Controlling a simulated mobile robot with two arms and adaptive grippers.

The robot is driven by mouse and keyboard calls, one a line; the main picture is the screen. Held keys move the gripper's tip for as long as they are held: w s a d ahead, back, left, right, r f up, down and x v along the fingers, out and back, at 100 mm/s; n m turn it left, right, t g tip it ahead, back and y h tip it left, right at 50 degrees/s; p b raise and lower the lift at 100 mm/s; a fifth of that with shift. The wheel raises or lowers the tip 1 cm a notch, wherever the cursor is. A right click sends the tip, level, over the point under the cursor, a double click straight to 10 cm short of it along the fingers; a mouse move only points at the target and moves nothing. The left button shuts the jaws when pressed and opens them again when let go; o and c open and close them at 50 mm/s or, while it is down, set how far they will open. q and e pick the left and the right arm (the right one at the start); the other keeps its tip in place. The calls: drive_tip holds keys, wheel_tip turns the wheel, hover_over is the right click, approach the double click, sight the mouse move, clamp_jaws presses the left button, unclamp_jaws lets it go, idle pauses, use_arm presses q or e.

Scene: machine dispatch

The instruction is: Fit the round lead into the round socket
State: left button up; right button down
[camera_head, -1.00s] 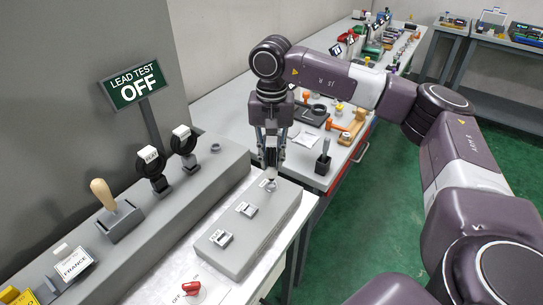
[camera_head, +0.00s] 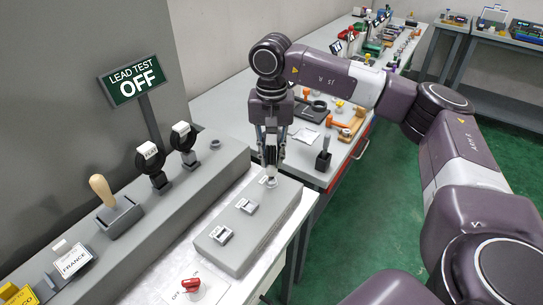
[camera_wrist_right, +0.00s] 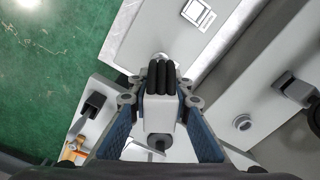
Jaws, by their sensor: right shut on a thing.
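My right gripper (camera_head: 271,168) points straight down over the far end of the grey socket block (camera_head: 258,228). It is shut on the round lead (camera_wrist_right: 160,78), whose dark ribbed body shows between the fingers in the wrist view. The lead's pale lower end (camera_head: 271,181) is at the round socket's place on the block. The gripper and lead cover the socket, so I cannot tell whether the lead's end is inside it or just on top. Two rectangular sockets with white labels (camera_head: 221,235) lie nearer on the block. My left gripper is not in view.
The "LEAD TEST" sign (camera_head: 133,82) reads OFF. A grey ledge (camera_head: 205,178) at left carries two black holders and a wooden-handled lever (camera_head: 103,190). A red knob (camera_head: 190,285) sits in front. A bench with tools (camera_head: 225,105) stands behind, with a black upright item (camera_head: 323,160).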

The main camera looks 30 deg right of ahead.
sight(272, 139)
drive_tip(key=shift+s+f+b, duration=0.1)
drive_tip(key=shift+f+b, duration=0.85)
drive_tip(key=shift+f, duration=0.25)
idle(0.6)
drive_tip(key=c, duration=1.3)
unclamp_jaws()
drive_tip(key=shift+r, duration=0.1)
drive_tip(key=shift+r+p, duration=2)
drive_tip(key=shift+r, duration=1)
